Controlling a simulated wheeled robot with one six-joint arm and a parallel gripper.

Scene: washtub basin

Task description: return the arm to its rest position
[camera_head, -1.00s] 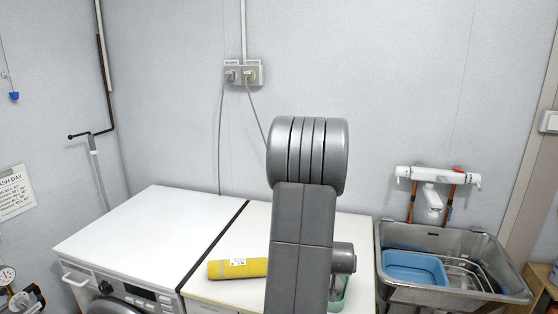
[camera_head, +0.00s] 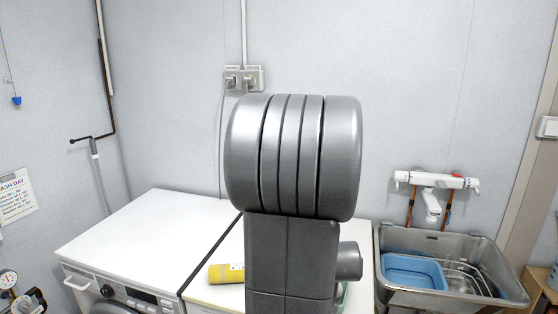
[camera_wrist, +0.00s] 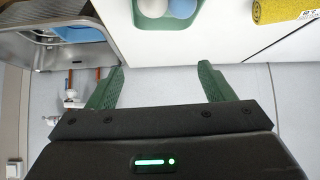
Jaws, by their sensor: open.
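My arm fills the middle of the head view, with its grey joint housing (camera_head: 292,158) in front of the worktop. My gripper (camera_wrist: 162,67) shows in the wrist view; its two green fingers stand wide apart with nothing between them. The wrist view looks inverted, with the wall at the bottom. In the head view my gripper is hidden behind the arm.
A yellow cylinder (camera_head: 226,273) lies on the white worktop, partly hidden by my arm. It also shows in the wrist view (camera_wrist: 284,10), near a green tray (camera_wrist: 142,25) holding balls. The steel sink (camera_head: 452,247) holds a blue basin (camera_head: 412,271).

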